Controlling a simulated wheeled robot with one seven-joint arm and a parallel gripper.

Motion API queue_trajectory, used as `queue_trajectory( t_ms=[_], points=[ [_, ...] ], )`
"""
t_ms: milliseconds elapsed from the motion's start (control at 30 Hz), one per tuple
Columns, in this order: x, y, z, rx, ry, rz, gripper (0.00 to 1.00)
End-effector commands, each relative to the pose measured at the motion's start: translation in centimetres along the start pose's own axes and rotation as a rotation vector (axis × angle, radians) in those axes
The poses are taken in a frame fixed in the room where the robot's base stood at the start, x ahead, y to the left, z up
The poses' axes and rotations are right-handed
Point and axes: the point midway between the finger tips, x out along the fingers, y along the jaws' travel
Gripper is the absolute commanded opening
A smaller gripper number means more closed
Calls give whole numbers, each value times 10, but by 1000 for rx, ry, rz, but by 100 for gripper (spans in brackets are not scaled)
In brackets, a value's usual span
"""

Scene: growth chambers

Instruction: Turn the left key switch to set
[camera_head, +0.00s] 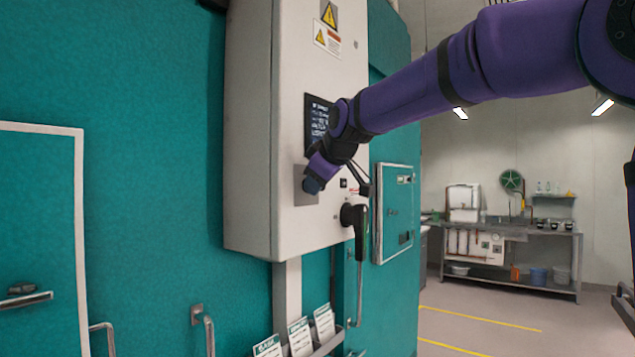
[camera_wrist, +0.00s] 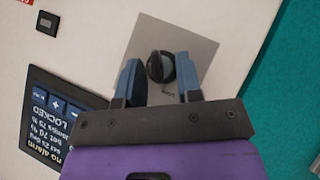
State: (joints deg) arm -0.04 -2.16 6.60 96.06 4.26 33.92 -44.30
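The left key switch (camera_wrist: 160,66) is a round dark switch on a square grey plate (camera_wrist: 200,48), low on the front of a pale control box (camera_head: 265,150). In the wrist view my gripper (camera_wrist: 157,80) has its two blue fingers apart, one on either side of the switch. I cannot tell whether the fingers touch it. In the head view my gripper (camera_head: 313,184) is at the plate (camera_head: 304,200) and hides the switch. A small label by the switch is too small to read fully.
A dark display (camera_wrist: 62,115) reading "LOCKED" is beside the plate. A black-handled lever (camera_head: 355,217) is to the right on the box. Card holders with cards (camera_head: 299,336) are below. A teal door with a handle (camera_head: 30,299) is at left.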

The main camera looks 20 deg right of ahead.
Motion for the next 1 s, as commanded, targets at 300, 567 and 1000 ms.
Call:
queue_trajectory(
  t_ms=[300, 567, 1000],
  points=[
    [0, 0, 0, 0, 0, 0, 14],
    [0, 0, 0, 6, 0, -5, 2],
    [1, 4, 1, 161, -1, -160, 2]
  ],
)
